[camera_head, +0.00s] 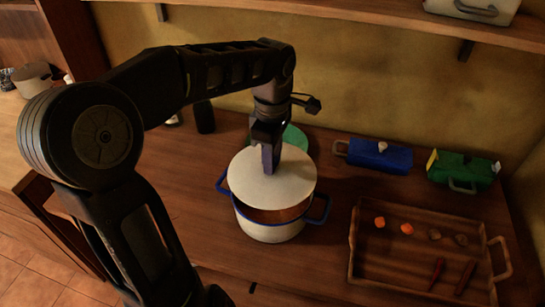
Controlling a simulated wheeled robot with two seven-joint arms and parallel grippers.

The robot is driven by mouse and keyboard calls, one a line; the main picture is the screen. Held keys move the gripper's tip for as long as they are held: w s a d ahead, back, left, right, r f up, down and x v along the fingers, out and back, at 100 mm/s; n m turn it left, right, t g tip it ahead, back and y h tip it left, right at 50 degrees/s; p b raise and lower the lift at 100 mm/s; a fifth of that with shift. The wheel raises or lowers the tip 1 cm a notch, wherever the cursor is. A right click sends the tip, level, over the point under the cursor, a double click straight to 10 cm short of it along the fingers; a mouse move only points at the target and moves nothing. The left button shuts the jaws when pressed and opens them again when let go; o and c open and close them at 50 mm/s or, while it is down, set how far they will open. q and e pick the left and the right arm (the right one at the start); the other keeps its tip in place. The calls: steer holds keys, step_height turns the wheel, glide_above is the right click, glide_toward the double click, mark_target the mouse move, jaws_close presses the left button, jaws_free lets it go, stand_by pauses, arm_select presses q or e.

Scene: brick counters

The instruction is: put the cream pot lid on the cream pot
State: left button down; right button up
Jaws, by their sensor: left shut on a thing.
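The cream pot (268,232) stands on the wooden counter, with blue side handles and a blue rim. The round cream pot lid (290,178) is over the pot, covering the far part of its opening. The front part of the opening still shows a reddish-brown inside. My left gripper (268,165) reaches down from above and is shut on the lid near its middle; the fingers hide the lid's grip. I cannot tell whether the lid touches the rim. My right gripper is not in view.
A green round object (296,137) is partly hidden behind the lid. A blue box (380,156) and a green box (463,171) stand at the back right. A wooden tray (355,243) with several small items lies at the right. A shelf (350,22) runs above.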

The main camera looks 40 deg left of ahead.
arm_select(q)
steer(key=shift+f+b, duration=1.95)
steer(key=shift+f, duration=0.55)
steer(key=shift+f+b, duration=0.5)
steer(key=shift+b, duration=0.25)
stand_by(0.6)
steer(key=c, duration=0.5)
jaws_free()
stand_by(0.3)
steer(key=shift+r+p, duration=2.65)
steer(key=shift+r, duration=0.85)
